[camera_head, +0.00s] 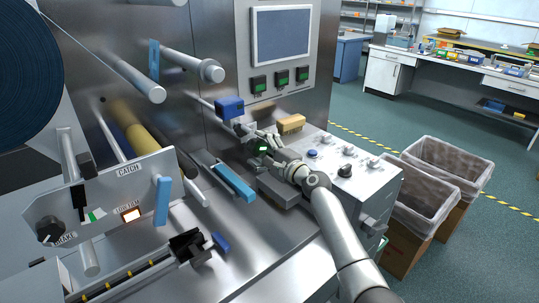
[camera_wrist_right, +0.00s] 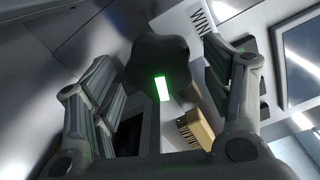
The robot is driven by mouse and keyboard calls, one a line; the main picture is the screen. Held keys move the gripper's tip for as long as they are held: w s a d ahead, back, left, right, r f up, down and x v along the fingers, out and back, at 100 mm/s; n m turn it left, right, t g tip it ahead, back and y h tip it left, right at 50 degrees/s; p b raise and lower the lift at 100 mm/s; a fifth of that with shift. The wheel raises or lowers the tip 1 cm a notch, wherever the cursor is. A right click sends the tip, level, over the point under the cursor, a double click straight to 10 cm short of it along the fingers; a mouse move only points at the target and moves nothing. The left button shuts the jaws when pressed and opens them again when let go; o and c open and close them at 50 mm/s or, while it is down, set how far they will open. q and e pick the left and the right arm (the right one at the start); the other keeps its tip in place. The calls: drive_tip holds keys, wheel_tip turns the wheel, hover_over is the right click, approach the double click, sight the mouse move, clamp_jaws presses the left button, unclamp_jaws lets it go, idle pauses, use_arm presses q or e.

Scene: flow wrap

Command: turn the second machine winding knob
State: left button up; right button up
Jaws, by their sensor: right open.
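The winding knob is dark with a lit green mark and sits between the fingers of my right gripper in the right wrist view (camera_wrist_right: 152,58). A label beginning "WIN" is partly visible beside it. In the head view, the knob's green mark (camera_head: 263,147) shows through my right gripper (camera_head: 258,141). The gripper is open, with one finger on each side of the knob; I cannot tell whether either finger touches it. My right arm reaches in from the lower right. My left gripper is not in view. Another dark knob (camera_head: 49,231), marked "BRAKE", is on the left panel.
A control box (camera_head: 345,171) with small knobs stands to the right. Bins (camera_head: 440,175) stand beyond on the floor.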

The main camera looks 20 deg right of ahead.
drive_tip(key=v, duration=1.2)
drive_tip(key=shift+w, duration=0.1)
idle(1.0)
drive_tip(key=w+a+n+b, duration=0.1)
drive_tip(key=w+n+b, duration=0.1)
drive_tip(key=w+n, duration=0.2)
drive_tip(key=w+a+n+b, duration=0.2)
drive_tip(key=w+n, duration=0.2)
drive_tip(key=n, duration=0.7)
drive_tip(key=w+a+n+b, duration=0.2)
drive_tip(key=w+n, duration=0.2)
drive_tip(key=n, duration=0.3)
drive_tip(key=shift+r+n, duration=0.15)
drive_tip(key=shift+n, duration=0.25)
